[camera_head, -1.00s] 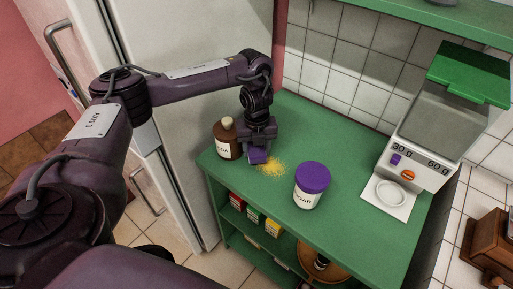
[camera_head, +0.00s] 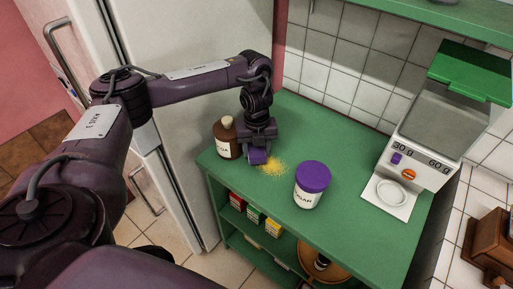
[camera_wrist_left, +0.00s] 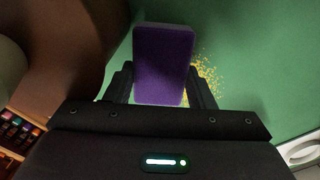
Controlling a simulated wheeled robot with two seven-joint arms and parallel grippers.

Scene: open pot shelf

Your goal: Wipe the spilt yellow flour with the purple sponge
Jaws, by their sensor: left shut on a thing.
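The purple sponge (camera_head: 258,156) is held in my left gripper (camera_wrist_left: 162,88), which is shut on it. The sponge is low over the green shelf top, at the left edge of the spilt yellow flour (camera_head: 274,167). In the left wrist view the sponge (camera_wrist_left: 163,62) stands between the two fingers, and flour (camera_wrist_left: 207,76) shows to its right, partly hidden by the sponge and a finger. I cannot tell whether the sponge touches the surface. My right gripper is not in view.
A brown bottle (camera_head: 227,144) stands close left of my left gripper. A white jar with a purple lid (camera_head: 311,184) stands right of the flour. A scale (camera_head: 421,135) is at the right on the green shelf top (camera_head: 352,160). The surface between jar and scale is clear.

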